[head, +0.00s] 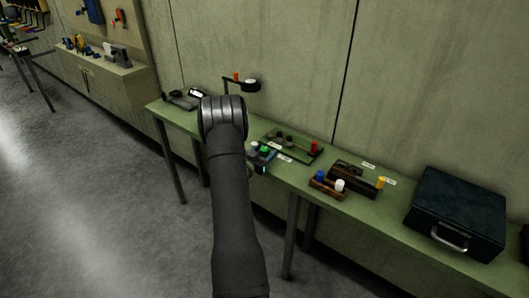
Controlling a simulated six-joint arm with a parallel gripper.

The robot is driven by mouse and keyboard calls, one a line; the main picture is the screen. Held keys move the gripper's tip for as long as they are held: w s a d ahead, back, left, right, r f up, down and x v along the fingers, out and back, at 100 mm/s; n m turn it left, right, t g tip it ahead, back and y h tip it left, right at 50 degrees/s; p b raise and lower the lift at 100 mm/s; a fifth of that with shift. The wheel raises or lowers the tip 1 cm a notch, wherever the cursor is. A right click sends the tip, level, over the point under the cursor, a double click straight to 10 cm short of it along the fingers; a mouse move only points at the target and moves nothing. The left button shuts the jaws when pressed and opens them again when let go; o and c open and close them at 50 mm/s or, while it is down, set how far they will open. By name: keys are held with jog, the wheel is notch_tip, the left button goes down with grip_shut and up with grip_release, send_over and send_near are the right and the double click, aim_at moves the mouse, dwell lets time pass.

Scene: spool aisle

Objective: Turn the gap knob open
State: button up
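A dark green board (297,154) lies on the green bench, with small dark round parts and a red cylinder (314,147) on it. I cannot tell which part is the gap knob; it is too small or hidden. My arm rises in front of the bench and covers part of it. A dark piece with green and teal spots (262,157) shows just right of my arm, at the left of the board. It may be the end of my arm, but its fingers cannot be made out.
Right of the board are a brown tray (326,189) with blue and white pieces, a dark brown box (352,178), and a dark case (458,212). A black stand (239,84) and dark devices (184,99) are at the bench's left end. The wall closes the back.

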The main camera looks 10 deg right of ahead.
jog(key=c, duration=0.9)
jog(key=shift+o, duration=0.2)
jog(key=shift+r+n+t+y, duration=0.1)
jog(key=shift+n+t+y, duration=0.6)
jog(key=shift+y, duration=0.1)
jog(key=o, duration=1)
jog(key=shift+c, duration=0.2)
jog(key=shift+a, duration=0.1)
jog(key=v, duration=1.7)
jog(key=shift+s, duration=0.25)
